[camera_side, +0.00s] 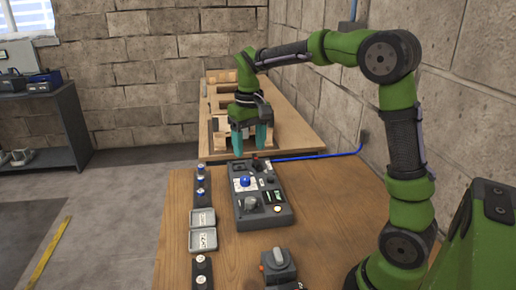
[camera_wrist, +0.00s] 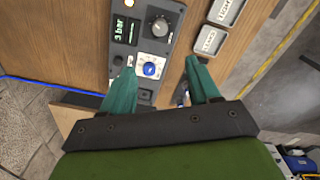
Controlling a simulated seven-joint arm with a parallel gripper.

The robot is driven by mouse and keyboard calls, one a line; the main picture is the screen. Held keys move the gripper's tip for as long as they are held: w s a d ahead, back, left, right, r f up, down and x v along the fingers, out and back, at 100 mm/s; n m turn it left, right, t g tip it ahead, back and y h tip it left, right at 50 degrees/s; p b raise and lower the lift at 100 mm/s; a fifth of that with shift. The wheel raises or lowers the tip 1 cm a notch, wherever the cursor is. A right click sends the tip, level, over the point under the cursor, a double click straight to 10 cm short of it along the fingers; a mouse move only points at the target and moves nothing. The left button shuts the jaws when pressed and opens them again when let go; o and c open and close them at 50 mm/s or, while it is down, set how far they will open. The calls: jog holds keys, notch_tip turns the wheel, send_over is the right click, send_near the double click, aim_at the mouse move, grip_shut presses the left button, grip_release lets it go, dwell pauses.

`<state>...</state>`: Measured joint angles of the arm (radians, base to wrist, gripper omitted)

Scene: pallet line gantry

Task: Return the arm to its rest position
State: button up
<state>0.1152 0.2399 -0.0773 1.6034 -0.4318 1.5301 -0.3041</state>
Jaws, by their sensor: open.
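My green arm reaches over the table from the right in the side view. My gripper (camera_side: 250,139) hangs fingers-down above the far end of the grey control panel (camera_side: 264,216). Its two teal fingers are apart, with nothing seen between them in the side view. In the wrist view my gripper (camera_wrist: 160,76) is also open. The panel's blue knob (camera_wrist: 150,69) on a white dial appears between the fingertips, but I cannot tell the height above it. The panel also carries a grey knob (camera_wrist: 161,26) and a small display (camera_wrist: 124,28) reading "3 bar".
Left of the panel are two grey labelled trays (camera_side: 203,239) and a strip of small buttons (camera_side: 200,187). A grey switch box (camera_side: 278,265) stands at the near edge. A second bench (camera_side: 290,138) with wooden pieces lies behind. A blue cable (camera_side: 320,155) runs along the wall side.

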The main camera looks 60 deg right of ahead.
jog(key=s+a+r+t+y, duration=0.1)
jog(key=s+a+t, duration=0.2)
jog(key=s+a, duration=0.2)
jog(key=s+a+r+t+y, duration=0.1)
jog(key=s+a+t, duration=0.3)
jog(key=s, duration=0.7)
jog(key=shift+s+a, duration=0.3)
jog(key=shift+a, duration=0.55)
